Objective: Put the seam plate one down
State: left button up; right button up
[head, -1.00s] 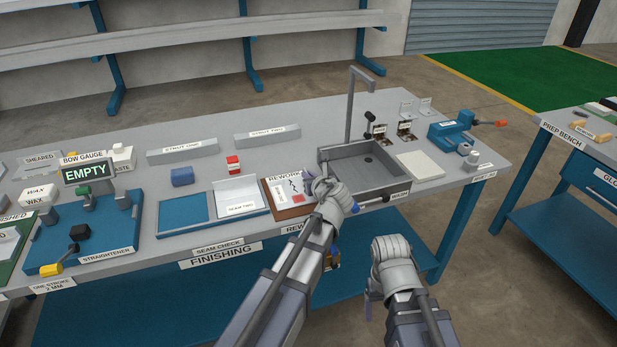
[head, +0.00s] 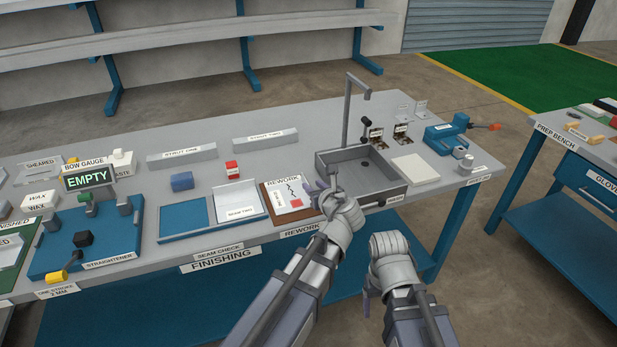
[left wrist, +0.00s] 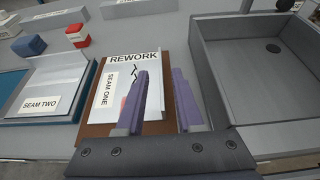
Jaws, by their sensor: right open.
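Seam plate one (head: 293,198), a pale plate labelled SEAM ONE with a dark crack mark and a red patch, lies on the brown rework board (head: 269,206). It also shows in the left wrist view (left wrist: 124,98), partly hidden by a finger. My left gripper (head: 323,188) is at the right side of the board, beside the grey basin. In the left wrist view its two purple fingers (left wrist: 162,100) stand apart, with no plate clearly held between them. My right gripper (head: 369,293) is open and low in front of the bench, away from the plate.
The grey basin (head: 334,166) with a tall tap stands right of the board. Seam plate two (head: 238,197) sits on the blue seam check fixture (head: 184,216) to the left. A red block (head: 232,170) and blue block (head: 182,182) lie behind it.

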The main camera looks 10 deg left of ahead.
pick_arm(q)
jog(key=p+v, duration=0.1)
jog(key=v, duration=0.3)
jog(key=shift+s+d+r, duration=0.1)
jog(key=shift+s+d, duration=0.15)
jog(key=shift+s, duration=0.05)
